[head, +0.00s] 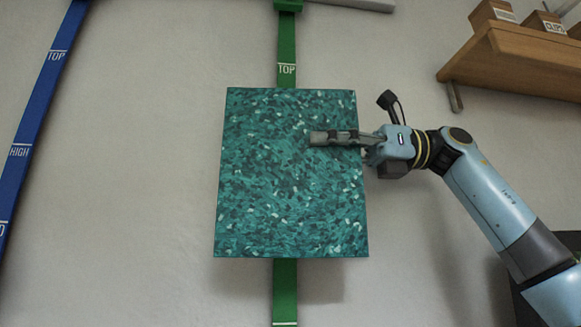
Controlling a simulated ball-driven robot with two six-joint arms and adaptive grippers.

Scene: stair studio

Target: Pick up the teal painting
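The teal painting (285,205) is a flat, speckled teal panel, upright in the middle of the head view. It stands in front of a green strap on the wall. My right gripper (322,138) reaches in from the right at the painting's upper right edge. A grey finger lies across the painting's front face, pointing left. The other finger does not show, so I cannot tell whether it is behind the panel or whether the gripper is closed on it. My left gripper is not in view.
The green strap (286,295) runs above and below the painting, with a "TOP" label above. A blue strap (32,115) with height labels hangs at the left. A wooden shelf (520,62) with small labelled boxes is at the upper right. The wall between the blue strap and the painting is bare.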

